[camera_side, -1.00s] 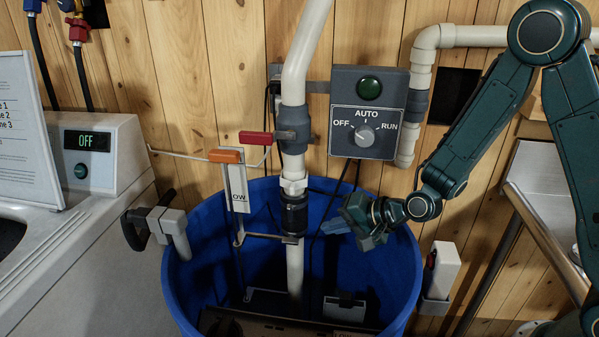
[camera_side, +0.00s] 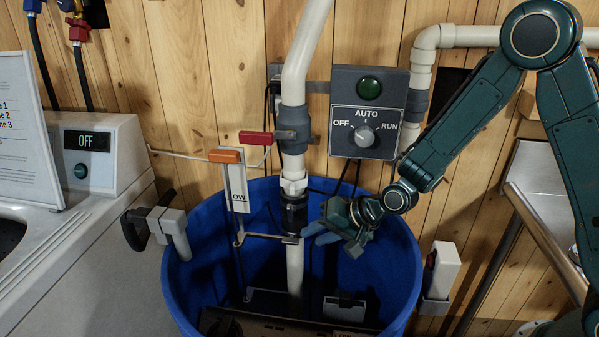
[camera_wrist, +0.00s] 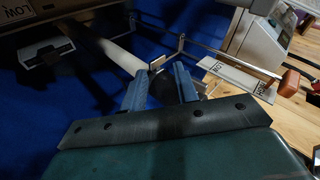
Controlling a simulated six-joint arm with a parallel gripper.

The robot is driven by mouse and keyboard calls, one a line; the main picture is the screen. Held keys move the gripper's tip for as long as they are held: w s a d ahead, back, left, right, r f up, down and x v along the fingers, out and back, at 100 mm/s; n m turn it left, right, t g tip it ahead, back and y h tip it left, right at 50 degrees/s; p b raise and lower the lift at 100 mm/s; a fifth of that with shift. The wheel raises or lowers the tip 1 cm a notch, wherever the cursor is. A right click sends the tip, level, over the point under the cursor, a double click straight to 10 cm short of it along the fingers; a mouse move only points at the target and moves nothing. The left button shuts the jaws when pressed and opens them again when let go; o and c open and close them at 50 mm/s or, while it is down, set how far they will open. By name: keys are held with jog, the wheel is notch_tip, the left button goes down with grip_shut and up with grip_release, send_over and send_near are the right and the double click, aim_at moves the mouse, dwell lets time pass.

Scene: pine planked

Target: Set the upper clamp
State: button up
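A black coupling (camera_side: 294,214) sits on the white vertical pipe (camera_side: 295,265) inside the blue bin. I cannot make out a separate upper clamp band on it at this size. My gripper (camera_side: 309,233) is close to the right of the pipe, near the coupling's lower end, with its light-blue fingers pointing left. In the wrist view the two fingers (camera_wrist: 160,72) stand apart, with a visible gap. A pale pipe (camera_wrist: 113,52) and a small metal piece (camera_wrist: 157,63) show near the fingertips. I cannot tell whether the fingers touch anything.
The blue bin (camera_side: 398,265) surrounds the pipe. A thin bracket (camera_side: 262,236) and a label card (camera_side: 237,188) with an orange top (camera_side: 224,156) stand left of it. A red-handled grey valve (camera_side: 293,128) is above. A switch box (camera_side: 367,133) is upper right, pointing near AUTO.

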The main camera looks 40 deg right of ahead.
jog(key=w+a+n+g+h, duration=0.1)
jog(key=w+a+n+g, duration=0.1)
jog(key=w+a+n, duration=0.45)
notch_tip(320, 180, up, 16)
jog(key=f+m+g+h, duration=0.1)
jog(key=m+g+h, duration=0.2)
jog(key=m+h, duration=0.45)
send_over(288, 208)
jog(key=s+a, duration=0.3)
jog(key=a, duration=0.1)
jog(key=shift+a+r, duration=0.2)
jog(key=shift+r, duration=0.05)
jog(key=shift+f, duration=0.15)
jog(key=x, duration=1.3)
jog(key=shift+s+d+f, duration=0.1)
jog(key=shift+s+f, duration=0.1)
jog(key=shift+f, duration=0.15)
